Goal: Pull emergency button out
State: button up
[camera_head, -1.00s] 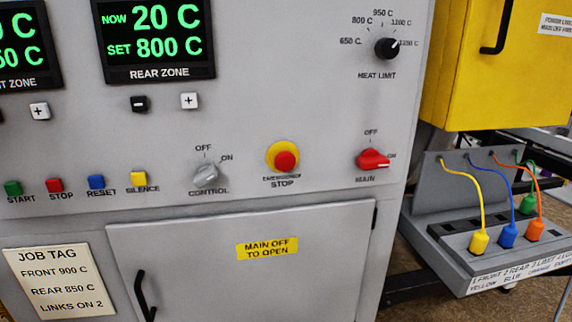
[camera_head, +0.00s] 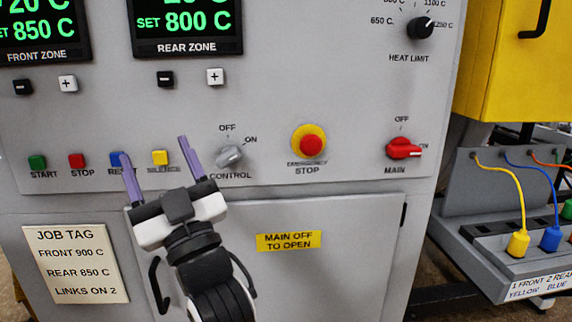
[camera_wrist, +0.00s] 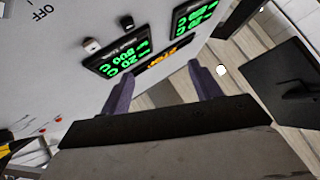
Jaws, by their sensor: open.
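The emergency stop button (camera_head: 310,144) is a red mushroom head on a yellow round base, on the grey furnace panel in the head view. My gripper (camera_head: 153,149) is open and empty, with two purple fingers pointing up in front of the panel. It is left of the emergency button and apart from it, over the row of small coloured buttons. In the wrist view my gripper's fingers (camera_wrist: 160,88) stand wide apart with nothing between them. I cannot make out the emergency button for certain in the wrist view.
The control knob (camera_head: 229,156) lies between my gripper and the emergency button. The red main switch (camera_head: 403,148) is to the button's right. Below are a cabinet door with a yellow label (camera_head: 289,241) and a job tag (camera_head: 76,264). Cables plug into a grey box at right.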

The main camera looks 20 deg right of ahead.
jog(key=s+d+f+m+g+h+b, duration=0.1)
jog(key=d+f+m+h, duration=0.15)
jog(key=d, duration=0.35)
jog(key=d+f+m+h+b, duration=0.1)
jog(key=d+f+h, duration=0.1)
jog(key=d+h, duration=0.3)
jog(key=m+g+h+p, duration=0.2)
jog(key=g+h+p, duration=0.1)
jog(key=h+p, duration=0.15)
send_near(312, 148)
jog(key=p+x, duration=0.3)
jog(key=x, duration=0.6)
